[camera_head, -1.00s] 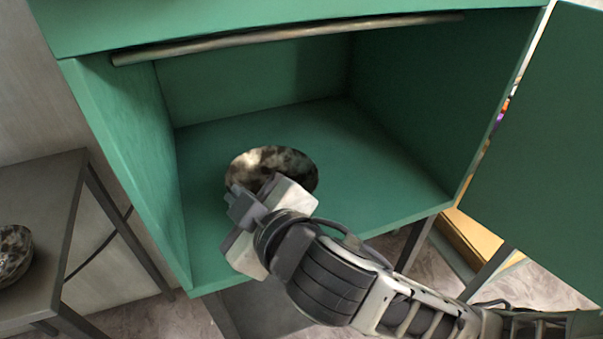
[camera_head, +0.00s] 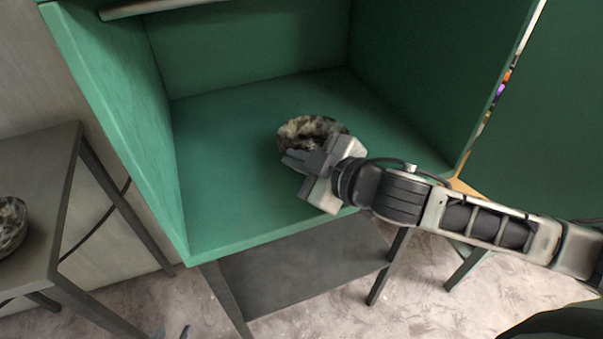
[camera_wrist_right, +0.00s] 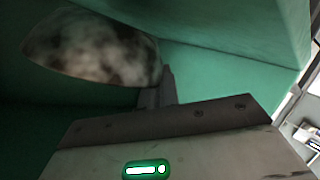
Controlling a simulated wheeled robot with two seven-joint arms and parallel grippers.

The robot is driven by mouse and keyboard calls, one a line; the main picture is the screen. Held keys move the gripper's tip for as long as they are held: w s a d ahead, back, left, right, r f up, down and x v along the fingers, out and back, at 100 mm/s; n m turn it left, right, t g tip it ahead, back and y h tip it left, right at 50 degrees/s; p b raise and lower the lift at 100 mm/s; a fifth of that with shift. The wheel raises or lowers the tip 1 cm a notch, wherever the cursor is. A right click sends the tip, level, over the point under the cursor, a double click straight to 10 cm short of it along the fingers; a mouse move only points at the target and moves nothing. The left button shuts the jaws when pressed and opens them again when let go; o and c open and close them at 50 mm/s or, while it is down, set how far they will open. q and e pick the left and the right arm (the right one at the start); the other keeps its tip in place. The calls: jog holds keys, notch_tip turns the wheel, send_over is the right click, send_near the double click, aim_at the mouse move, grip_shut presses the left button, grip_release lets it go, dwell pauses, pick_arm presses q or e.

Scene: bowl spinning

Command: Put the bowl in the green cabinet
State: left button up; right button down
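A mottled brown and cream bowl (camera_head: 312,126) is inside the open green cabinet (camera_head: 225,205), over the middle of its floor. My right gripper (camera_head: 302,158) reaches in from the right and is shut on the bowl's near edge. The bowl looks tilted; I cannot tell whether it touches the floor. In the right wrist view the bowl (camera_wrist_right: 92,48) fills the upper left, with one finger (camera_wrist_right: 160,88) at its edge. The other finger is hidden.
A second mottled bowl (camera_head: 8,226) stands on a dark side table (camera_head: 48,170) at the left. The cabinet's door (camera_head: 550,130) is swung open at the right. The cabinet floor is clear left of the bowl. A dark shelf (camera_head: 300,270) lies below.

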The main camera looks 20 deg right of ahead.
jog(key=f, duration=0.4)
jog(key=shift+w+d, duration=0.15)
jog(key=shift+d, duration=0.2)
jog(key=c, duration=1.6)
grip_release()
jog(key=v, duration=1.2)
